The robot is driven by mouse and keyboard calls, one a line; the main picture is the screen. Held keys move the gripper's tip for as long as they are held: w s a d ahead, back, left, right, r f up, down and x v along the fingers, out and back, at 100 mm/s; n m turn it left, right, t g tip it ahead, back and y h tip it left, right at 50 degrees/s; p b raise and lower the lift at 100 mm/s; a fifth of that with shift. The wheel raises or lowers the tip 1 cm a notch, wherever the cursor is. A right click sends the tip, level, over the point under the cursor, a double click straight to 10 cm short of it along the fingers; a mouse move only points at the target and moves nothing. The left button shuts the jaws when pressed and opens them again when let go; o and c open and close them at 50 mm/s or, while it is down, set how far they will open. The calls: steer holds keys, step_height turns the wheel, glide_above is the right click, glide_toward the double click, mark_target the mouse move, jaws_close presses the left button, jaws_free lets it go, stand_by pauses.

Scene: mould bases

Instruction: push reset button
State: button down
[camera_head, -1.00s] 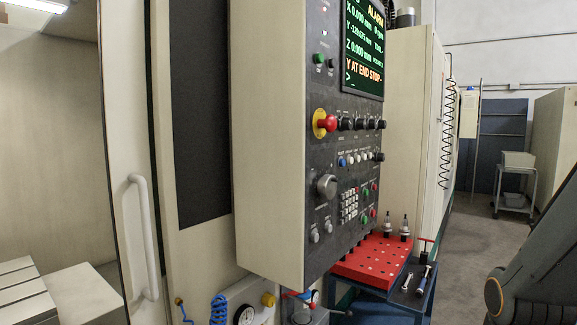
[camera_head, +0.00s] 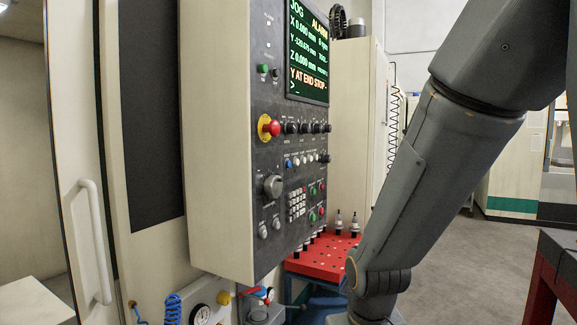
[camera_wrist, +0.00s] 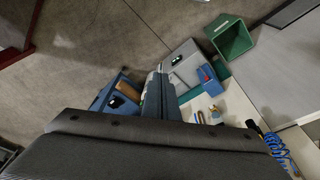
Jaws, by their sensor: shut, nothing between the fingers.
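The control panel (camera_head: 262,215) of a machine stands left of centre in the head view. Its screen (camera_head: 308,52) reads ALARM and "Y AT END STOP". A small blue button (camera_head: 288,163) starts a row of white buttons below the red emergency knob (camera_head: 274,128); its label is too small to read surely. My gripper (camera_wrist: 160,74) shows in the wrist view, its fingers together and empty, over the floor and some bins. The panel is not recognisable there. In the head view my arm rises right of the panel, and my gripper is out of frame.
A red perforated rack (camera_head: 322,262) with tool holders stands below the panel, close to my arm. A red-framed table (camera_head: 548,275) is at the right edge. The wrist view shows a green bin (camera_wrist: 232,35) and a grey box (camera_wrist: 185,65). Open floor (camera_head: 440,260) lies between.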

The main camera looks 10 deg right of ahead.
mark_target(289, 164)
steer(key=w+d+r+n+t, duration=0.3)
steer(key=w+r+t, duration=0.3)
steer(key=w, duration=0.7)
steer(key=w+r+n+t+y, duration=0.1)
steer(key=w+r+n+t, duration=0.1)
steer(key=w+r, duration=0.3)
steer(key=w+r+n+t+y, duration=0.1)
steer(key=w+r+n+t, duration=0.2)
steer(key=r, duration=1.1)
steer(key=w+r+n+t+p, duration=0.1)
steer(key=w+r+n+t, duration=0.2)
steer(key=w+r+t, duration=0.2)
step_height(289, 164, up, 5)
steer(key=shift+w+d+f+y, duration=0.15)
steer(key=shift+w+d+y, duration=0.2)
steer(key=shift+w, duration=0.8)
steer(key=shift+a, duration=0.1)
steer(key=w+a+b, duration=0.1)
steer(key=w+a, duration=0.4)
steer(key=a, duration=0.2)
steer(key=shift+b, duration=0.4)
steer(key=shift+w+a+f, duration=0.1)
steer(key=shift+w+a, duration=0.05)
steer(key=shift+w+a+b, duration=0.15)
steer(key=shift+a+b, duration=0.1)
steer(key=shift+b, duration=0.15)
